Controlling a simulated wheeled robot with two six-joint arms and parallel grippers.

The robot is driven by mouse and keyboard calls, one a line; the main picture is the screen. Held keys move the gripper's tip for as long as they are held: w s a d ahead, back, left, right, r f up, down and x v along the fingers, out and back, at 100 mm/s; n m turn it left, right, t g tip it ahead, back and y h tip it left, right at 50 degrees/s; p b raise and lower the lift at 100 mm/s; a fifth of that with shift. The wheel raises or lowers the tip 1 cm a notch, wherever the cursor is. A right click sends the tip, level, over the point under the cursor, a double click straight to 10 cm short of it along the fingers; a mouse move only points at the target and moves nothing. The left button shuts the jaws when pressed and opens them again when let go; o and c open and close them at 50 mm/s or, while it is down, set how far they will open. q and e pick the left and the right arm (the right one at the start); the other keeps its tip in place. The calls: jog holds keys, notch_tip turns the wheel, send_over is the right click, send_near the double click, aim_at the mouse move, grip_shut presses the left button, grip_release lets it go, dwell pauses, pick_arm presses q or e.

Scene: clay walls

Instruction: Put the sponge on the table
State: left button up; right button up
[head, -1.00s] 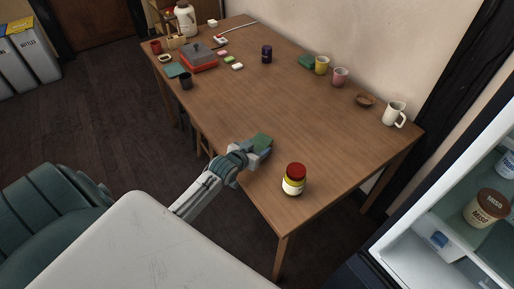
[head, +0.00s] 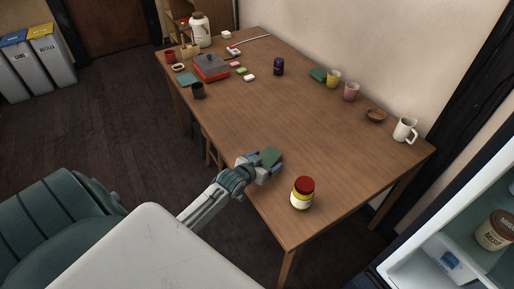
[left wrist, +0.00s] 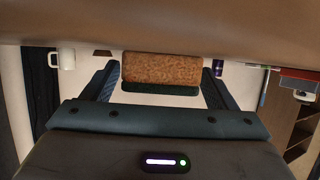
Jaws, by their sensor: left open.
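The sponge (head: 270,156) shows a green face up in the head view, at the near left edge of the table (head: 300,130). In the left wrist view the sponge (left wrist: 160,69) shows a brown, speckled body with a dark green layer, close against the brown table surface; whether it touches cannot be told. My left gripper (head: 266,164) is around it. Its two fingers (left wrist: 160,88) are open, one on each side of the sponge, with narrow gaps visible. My right gripper is not in view.
A red-lidded jar (head: 302,194) stands right of the gripper. Mugs, including a white mug (head: 405,130), line the wall side. A red box with a grey lid (head: 211,68) and small items crowd the far end. The table's middle is clear. An open fridge (head: 450,250) is at right.

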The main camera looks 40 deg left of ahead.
pick_arm(q)
jog(key=v, duration=1.1)
jog(key=shift+s+r, duration=0.15)
